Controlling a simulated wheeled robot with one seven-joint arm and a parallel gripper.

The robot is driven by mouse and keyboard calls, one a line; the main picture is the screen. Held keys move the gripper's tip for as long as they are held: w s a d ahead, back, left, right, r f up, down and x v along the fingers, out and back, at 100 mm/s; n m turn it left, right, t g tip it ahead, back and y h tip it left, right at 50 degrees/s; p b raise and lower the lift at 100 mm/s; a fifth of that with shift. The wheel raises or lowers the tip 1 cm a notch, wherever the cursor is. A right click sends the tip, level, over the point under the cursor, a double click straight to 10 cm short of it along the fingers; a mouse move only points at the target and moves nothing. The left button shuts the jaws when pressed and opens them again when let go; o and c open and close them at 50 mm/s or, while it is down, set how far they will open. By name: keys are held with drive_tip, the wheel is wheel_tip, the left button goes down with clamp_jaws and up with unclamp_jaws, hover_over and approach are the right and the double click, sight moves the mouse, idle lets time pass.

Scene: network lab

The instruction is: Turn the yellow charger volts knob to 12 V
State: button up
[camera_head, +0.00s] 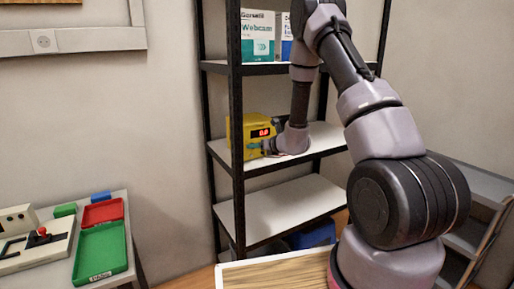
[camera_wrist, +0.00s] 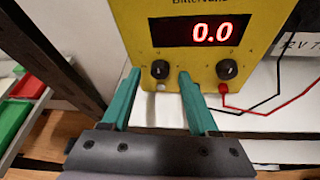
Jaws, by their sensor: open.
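The yellow charger (camera_head: 237,135) stands on a middle shelf of the rack. In the wrist view its yellow front (camera_wrist: 185,58) fills the upper middle, with a red display reading 0.0. Two black knobs sit below the display, a left knob (camera_wrist: 160,69) and a right knob (camera_wrist: 227,69). Their labels cannot be read, so I cannot tell which is volts. My gripper (camera_wrist: 158,80) is open and empty, with its teal fingers pointing at the charger's front. The left knob lies between the fingertips in the picture; contact cannot be told.
Red and black leads run from the charger's lower right across the white shelf (camera_wrist: 262,122). A dark rack post (camera_head: 236,120) stands close to the charger's left. A side table holds a green tray (camera_head: 101,252) and a red tray (camera_head: 103,212).

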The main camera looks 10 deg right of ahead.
drive_tip(key=shift+w, duration=0.1)
drive_tip(key=shift+a, duration=0.1)
clamp_jaws()
